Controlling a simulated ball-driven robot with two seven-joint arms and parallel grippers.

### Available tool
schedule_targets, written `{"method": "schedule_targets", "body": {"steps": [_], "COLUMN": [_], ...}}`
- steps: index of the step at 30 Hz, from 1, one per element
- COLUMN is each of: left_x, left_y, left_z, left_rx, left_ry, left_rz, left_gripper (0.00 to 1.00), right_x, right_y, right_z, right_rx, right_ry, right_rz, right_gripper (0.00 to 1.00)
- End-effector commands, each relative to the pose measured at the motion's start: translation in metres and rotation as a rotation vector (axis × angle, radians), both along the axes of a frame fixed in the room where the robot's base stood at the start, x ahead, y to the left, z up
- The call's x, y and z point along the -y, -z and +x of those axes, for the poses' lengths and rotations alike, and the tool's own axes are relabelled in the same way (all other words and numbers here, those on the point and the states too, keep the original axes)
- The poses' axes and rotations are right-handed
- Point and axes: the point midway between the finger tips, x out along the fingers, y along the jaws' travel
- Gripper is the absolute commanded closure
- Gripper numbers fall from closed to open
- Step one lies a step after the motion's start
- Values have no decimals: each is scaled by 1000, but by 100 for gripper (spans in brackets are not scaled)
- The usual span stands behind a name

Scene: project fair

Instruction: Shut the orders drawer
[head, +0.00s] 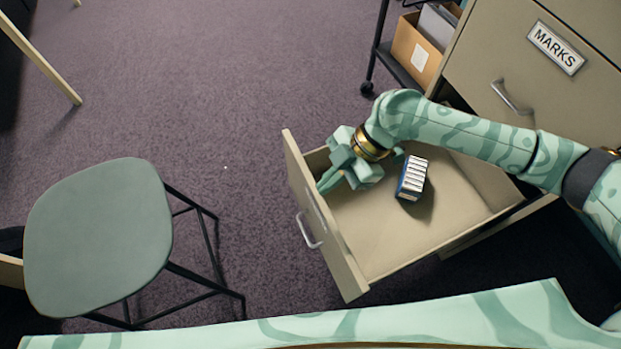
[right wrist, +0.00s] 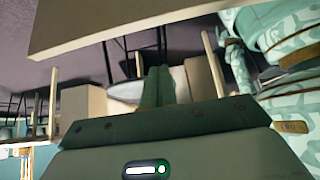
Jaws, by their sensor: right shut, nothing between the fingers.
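A beige drawer (head: 385,245) stands pulled far out of the cabinet, below the shut drawer labelled MARKS. Its front panel (head: 320,225) has a silver handle (head: 309,231) facing left. No label shows on it, so I cannot read whether it says orders. My right gripper (head: 329,181) is shut and empty, low at the far end of the front panel, on its inner side. I cannot tell whether it touches the panel. Its closed fingers also show in the right wrist view (right wrist: 158,88). My left gripper is out of view.
A blue and white box (head: 412,178) lies inside the open drawer. The MARKS drawer (head: 535,75) has a silver handle. A cart with a cardboard box (head: 412,50) stands behind. A green stool (head: 98,235) stands at left. Carpet between stool and drawer is clear.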

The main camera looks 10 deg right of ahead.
Motion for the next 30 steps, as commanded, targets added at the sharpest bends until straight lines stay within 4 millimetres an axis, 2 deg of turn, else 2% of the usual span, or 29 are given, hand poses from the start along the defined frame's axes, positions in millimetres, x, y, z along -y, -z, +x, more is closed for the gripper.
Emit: {"method": "schedule_targets", "body": {"steps": [15, 18, 21, 30], "left_x": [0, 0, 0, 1], "left_y": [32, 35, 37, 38], "left_z": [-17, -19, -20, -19], "left_rx": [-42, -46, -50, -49], "left_ry": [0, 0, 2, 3], "left_rz": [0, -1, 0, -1], "left_gripper": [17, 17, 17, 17], "right_x": [-56, -37, -26, -18], "right_y": [80, 77, 76, 73], "right_z": [-18, -12, -9, -6], "right_rx": [-4, -2, -2, 0], "right_ry": [2, 5, 2, 1], "right_rz": [1, -2, -2, 1], "right_gripper": [100, 100, 100, 100]}}
